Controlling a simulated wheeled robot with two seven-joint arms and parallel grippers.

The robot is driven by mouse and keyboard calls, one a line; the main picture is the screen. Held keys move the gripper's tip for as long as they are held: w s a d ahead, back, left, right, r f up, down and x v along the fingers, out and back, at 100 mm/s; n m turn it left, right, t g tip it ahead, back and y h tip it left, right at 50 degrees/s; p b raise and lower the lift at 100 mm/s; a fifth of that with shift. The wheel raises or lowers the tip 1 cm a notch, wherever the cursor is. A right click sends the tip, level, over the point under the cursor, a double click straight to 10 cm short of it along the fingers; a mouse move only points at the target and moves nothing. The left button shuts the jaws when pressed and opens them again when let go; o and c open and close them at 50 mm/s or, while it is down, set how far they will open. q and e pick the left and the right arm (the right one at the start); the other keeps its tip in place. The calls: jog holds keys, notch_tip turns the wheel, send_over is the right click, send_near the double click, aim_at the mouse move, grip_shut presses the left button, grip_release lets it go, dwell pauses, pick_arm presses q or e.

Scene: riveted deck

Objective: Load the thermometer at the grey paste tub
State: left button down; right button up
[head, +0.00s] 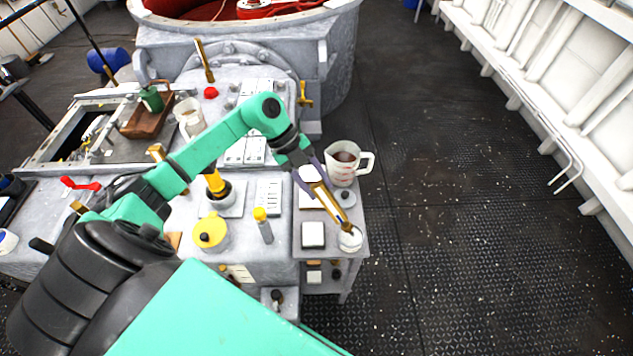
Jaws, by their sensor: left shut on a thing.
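My left gripper (309,181) is shut on a slim tan rod with a dark section near its lower end, which I take as the thermometer (329,204). The thermometer slants down to the right from the jaws. Its lower end is at the small round grey-white paste tub (350,241), which stands at the right front corner of the bench. I cannot tell whether the tip touches the paste or hangs just above it. My right gripper is not in view.
A measuring jug with brown contents (343,170) stands close behind the gripper. A white square block (313,235) lies left of the tub. A yellow lidded pot (210,232) and a yellow-capped tube (263,226) stand further left. The deck right of the bench is clear.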

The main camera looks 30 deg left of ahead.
pick_arm(q)
jog(key=shift+f, duration=0.1)
dwell(0.7)
jog(key=shift+f+b, duration=0.3)
jog(key=shift+s+f, duration=0.1)
dwell(1.1)
notch_tip(320, 180, up, 7)
jog(key=p, duration=0.6)
dwell(0.5)
notch_tip(320, 180, down, 7)
jog(key=b, duration=0.6)
